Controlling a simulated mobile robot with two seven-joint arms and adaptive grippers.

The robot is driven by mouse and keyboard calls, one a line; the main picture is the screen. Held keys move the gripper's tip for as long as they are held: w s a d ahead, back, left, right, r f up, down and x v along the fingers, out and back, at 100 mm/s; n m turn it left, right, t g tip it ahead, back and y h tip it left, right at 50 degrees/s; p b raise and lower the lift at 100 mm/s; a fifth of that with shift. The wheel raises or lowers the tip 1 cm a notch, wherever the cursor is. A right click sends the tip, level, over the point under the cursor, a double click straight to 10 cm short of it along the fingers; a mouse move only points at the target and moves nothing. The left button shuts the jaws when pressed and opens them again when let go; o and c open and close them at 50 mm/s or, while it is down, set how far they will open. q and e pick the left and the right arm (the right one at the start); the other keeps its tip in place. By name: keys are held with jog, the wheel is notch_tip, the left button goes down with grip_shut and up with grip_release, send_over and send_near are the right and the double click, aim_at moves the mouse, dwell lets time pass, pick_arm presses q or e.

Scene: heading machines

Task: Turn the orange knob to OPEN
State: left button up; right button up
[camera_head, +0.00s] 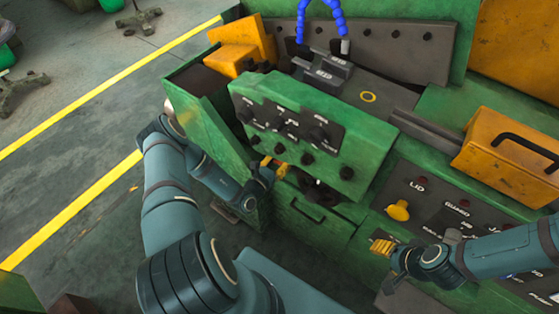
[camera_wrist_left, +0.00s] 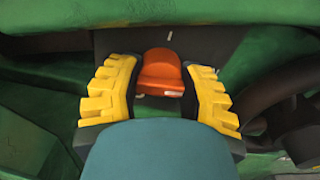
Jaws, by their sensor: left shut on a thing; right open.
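The orange knob (camera_wrist_left: 162,72) shows in the left wrist view, on a dark plate under a green edge. My left gripper (camera_wrist_left: 161,84) has its yellow fingers on both sides of the knob and is shut on it. In the head view my left gripper (camera_head: 277,168) reaches in below the green control panel (camera_head: 350,177), and the knob cannot be made out there. Any OPEN marking is not readable. My right gripper (camera_head: 383,249) has yellow fingertips and is open and empty beside the lower right panel.
A yellow knob (camera_head: 397,210) sits on the panel marked LID, close to my right gripper. The green control panel overhangs my left gripper. A drawer handle (camera_head: 306,210) is below it. An orange box with a black handle (camera_head: 508,155) stands at the right.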

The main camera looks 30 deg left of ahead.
pick_arm(q)
jog(key=shift+m, duration=0.5)
jog(key=o, duration=0.9)
jog(key=shift+o, duration=0.2)
jog(key=s+a, duration=0.1)
jog(key=s, duration=1.1)
